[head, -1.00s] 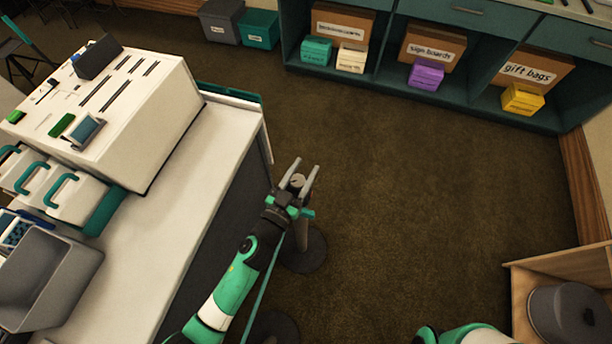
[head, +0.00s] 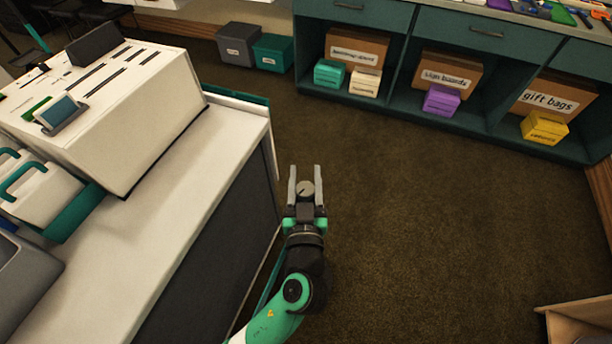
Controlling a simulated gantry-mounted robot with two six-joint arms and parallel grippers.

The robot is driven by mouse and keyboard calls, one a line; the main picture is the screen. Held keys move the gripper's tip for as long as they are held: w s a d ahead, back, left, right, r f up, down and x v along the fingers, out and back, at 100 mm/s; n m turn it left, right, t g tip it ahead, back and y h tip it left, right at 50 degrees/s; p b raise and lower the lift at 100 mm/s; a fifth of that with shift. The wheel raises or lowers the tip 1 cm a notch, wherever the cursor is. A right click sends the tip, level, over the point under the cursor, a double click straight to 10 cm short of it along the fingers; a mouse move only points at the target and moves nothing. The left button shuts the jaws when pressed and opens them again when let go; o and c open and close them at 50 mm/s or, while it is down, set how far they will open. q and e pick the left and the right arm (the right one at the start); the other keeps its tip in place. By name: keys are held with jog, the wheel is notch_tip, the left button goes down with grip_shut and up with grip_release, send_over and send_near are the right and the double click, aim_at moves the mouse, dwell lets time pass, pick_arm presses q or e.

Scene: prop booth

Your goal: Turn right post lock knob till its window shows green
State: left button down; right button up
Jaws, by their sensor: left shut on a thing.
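The right post's lock knob (head: 305,189) is a small round grey cap with a dark mark, in the middle of the head view. My left gripper (head: 305,176) comes from below with one finger on each side of the knob and is shut on it. The post under the knob is hidden behind my gripper and arm. I cannot make out the knob's window or its colour. My right gripper is out of view.
A white counter (head: 190,235) with a large white box unit (head: 150,125) stands close on the left. Teal shelving (head: 400,85) with labelled boxes runs along the back. Brown carpet (head: 420,220) lies open to the right. A wooden box edge (head: 575,318) shows at lower right.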

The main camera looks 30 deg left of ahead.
pick_arm(q)
jog(key=shift+c, duration=1.7)
grip_release()
jog(key=shift+f, duration=0.1)
